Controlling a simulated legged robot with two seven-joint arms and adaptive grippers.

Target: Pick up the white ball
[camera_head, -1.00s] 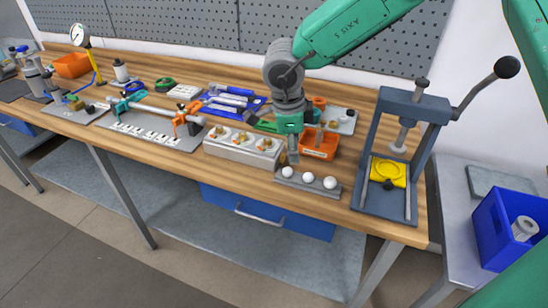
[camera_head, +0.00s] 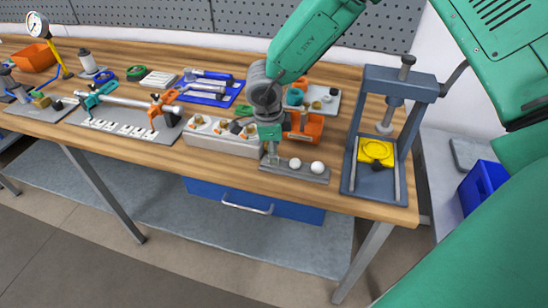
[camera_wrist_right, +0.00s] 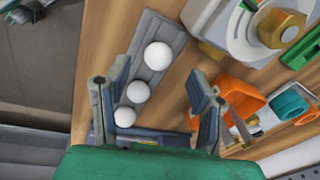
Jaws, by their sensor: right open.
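Several small white balls sit in a row on a narrow grey holder (camera_head: 308,177) near the table's front edge. In the head view I see the middle ball (camera_head: 295,163) and the right ball (camera_head: 317,167); the left one is hidden by my right gripper (camera_head: 270,158). The wrist view shows three balls: one farthest from the gripper base (camera_wrist_right: 158,56), one in the middle (camera_wrist_right: 138,91) and one nearest (camera_wrist_right: 125,117). My right gripper (camera_wrist_right: 155,82) is open, its fingers apart on either side of the row, with nothing held. My left gripper is not in view.
A grey press (camera_head: 372,187) with a yellow piece stands right of the holder. A light block with brass fittings (camera_head: 215,140) is to its left. Blue tools (camera_head: 210,92) lie farther back.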

